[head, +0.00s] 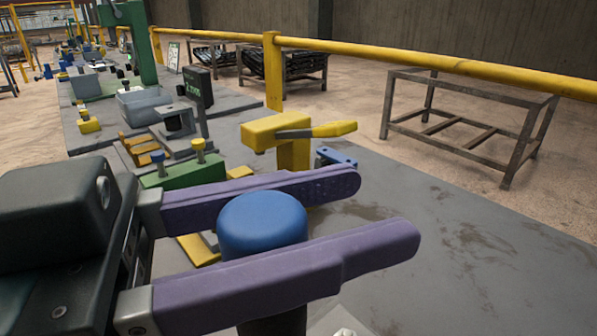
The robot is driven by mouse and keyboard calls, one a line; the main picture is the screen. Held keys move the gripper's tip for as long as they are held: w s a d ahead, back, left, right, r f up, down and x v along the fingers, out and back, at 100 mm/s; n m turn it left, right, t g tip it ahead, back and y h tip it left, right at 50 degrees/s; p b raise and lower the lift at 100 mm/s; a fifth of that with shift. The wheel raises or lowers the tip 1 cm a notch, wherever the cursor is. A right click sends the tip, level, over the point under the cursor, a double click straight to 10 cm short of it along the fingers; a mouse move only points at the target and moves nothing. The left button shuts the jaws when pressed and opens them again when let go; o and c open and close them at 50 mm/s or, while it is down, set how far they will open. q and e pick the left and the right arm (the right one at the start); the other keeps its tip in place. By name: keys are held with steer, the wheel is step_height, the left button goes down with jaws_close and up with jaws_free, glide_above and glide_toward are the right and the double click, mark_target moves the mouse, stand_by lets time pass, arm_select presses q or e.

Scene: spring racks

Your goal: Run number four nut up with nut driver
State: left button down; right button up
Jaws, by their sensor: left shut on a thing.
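My left gripper (372,212) fills the lower left of the head view, with its two long purple fingers pointing right. It is shut on a round blue-topped piece (262,220), with a dark part showing below the near finger. This looks like the nut driver's handle, standing about upright; its lower end is out of sight. I cannot make out nut number four. A green block (190,175) beyond the gripper carries short posts with blue and yellow tops, partly hidden by the fingers. My right gripper is not in view.
A yellow stand (290,152) with a grey-and-yellow tool across it is beyond the fingers. A small blue block (337,157) lies beside it. Grey fixtures and a grey bin (145,106) stand farther back. The grey bench top (450,235) is clear at right, before a yellow rail (430,62).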

arm_select(q)
steer(key=shift+f+b, duration=0.15)
steer(key=shift+b, duration=0.15)
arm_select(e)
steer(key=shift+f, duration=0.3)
arm_select(q)
steer(key=shift+s+f+b, duration=0.1)
steer(key=shift+f+b, duration=0.25)
steer(key=shift+f, duration=0.05)
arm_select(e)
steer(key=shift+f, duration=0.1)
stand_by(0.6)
arm_select(q)
steer(key=shift+r, duration=0.1)
step_height(320, 180, up, 2)
steer(key=shift+p, duration=0.7)
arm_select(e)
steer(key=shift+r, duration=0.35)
arm_select(q)
steer(key=shift+r+p, duration=1.55)
steer(key=shift+r, duration=1.1)
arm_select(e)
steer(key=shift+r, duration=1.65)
